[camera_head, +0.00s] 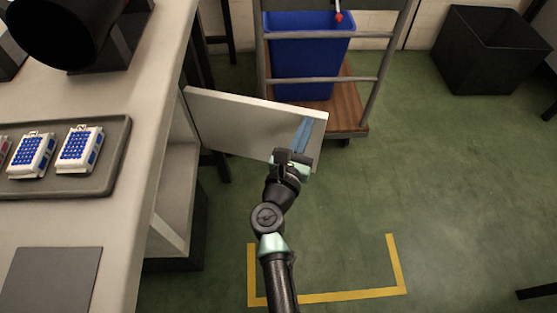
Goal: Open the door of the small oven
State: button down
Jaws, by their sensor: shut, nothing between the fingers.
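A pale, flat door (235,120) stands swung out from the front of a light box-like compartment (174,195) below the worktop, taken here as the small oven. The compartment's opening shows, but most of its inside is hidden under the worktop edge. A blue strip, seemingly the handle (304,132), is near the door's free end. My gripper (293,157) is shut and empty at the lower edge of that free end, just below the blue strip. I cannot tell whether it touches the door.
The worktop (145,100) holds a grey tray (118,150) with blue-and-white items, a grey flat plate (52,280) and a black cylinder (65,30). A trolley with a blue bin (305,60) stands close behind the door.

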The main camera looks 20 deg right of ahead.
aim_at(312, 112)
jog(key=b+x, duration=0.2)
jog(key=x, duration=0.5)
jog(key=shift+w+f, duration=0.1)
jog(key=shift+b+x, duration=0.45)
jog(key=shift+x, duration=0.35)
jog(key=shift+w+a, duration=0.1)
